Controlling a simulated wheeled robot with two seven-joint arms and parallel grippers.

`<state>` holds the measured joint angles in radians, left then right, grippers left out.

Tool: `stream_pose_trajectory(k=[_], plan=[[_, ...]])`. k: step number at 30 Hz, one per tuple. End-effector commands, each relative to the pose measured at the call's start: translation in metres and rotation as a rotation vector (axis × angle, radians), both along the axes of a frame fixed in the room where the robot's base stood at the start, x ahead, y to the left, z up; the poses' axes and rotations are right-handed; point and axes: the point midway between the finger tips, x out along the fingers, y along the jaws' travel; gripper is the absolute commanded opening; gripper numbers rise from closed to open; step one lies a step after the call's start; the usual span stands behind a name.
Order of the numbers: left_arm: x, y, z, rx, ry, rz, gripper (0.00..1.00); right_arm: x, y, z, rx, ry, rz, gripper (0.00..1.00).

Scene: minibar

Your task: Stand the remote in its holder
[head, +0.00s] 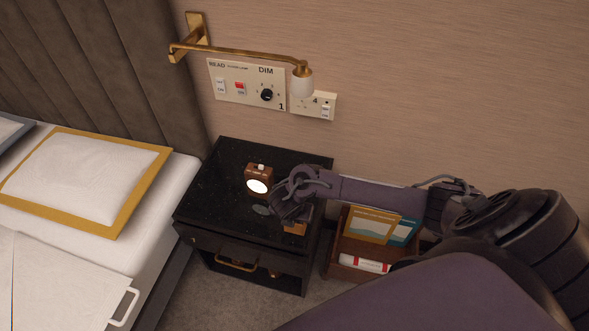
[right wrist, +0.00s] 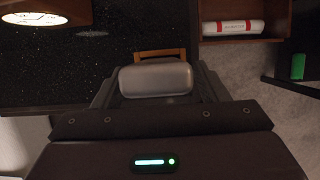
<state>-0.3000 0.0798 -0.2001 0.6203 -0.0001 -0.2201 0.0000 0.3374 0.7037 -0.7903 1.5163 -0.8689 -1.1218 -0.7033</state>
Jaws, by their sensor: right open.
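A small brown wooden box, which looks like the holder (head: 296,229), stands at the front right of the black nightstand. Its upper rim also shows in the right wrist view (right wrist: 160,53). My right gripper (head: 287,213) is open, low over the nightstand, beside and partly in front of the holder. In the right wrist view a grey rounded block (right wrist: 155,80) lies in front of the holder, between the dark finger parts. I cannot tell whether it is the remote or part of my gripper. No remote shows clearly in the head view. My left gripper is not in view.
A brown clock (head: 258,179) with a lit face stands left of my right gripper on the nightstand (head: 215,205). A wooden rack (head: 345,245) with folders and a white-red roll is at right. A brass lamp (head: 302,80) hangs above; the bed is at left.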

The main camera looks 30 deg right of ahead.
Motion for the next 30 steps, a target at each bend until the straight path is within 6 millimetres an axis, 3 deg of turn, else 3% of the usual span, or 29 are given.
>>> stream_pose_trajectory(k=[5,15,30], plan=[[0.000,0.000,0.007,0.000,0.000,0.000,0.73,-0.003,0.005,0.014,0.002,0.001,0.000,0.67],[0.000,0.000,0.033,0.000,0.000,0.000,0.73,-0.017,0.020,0.066,0.002,0.001,0.000,0.67],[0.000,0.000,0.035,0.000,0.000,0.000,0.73,-0.019,0.023,0.072,0.000,0.000,-0.001,0.67]])
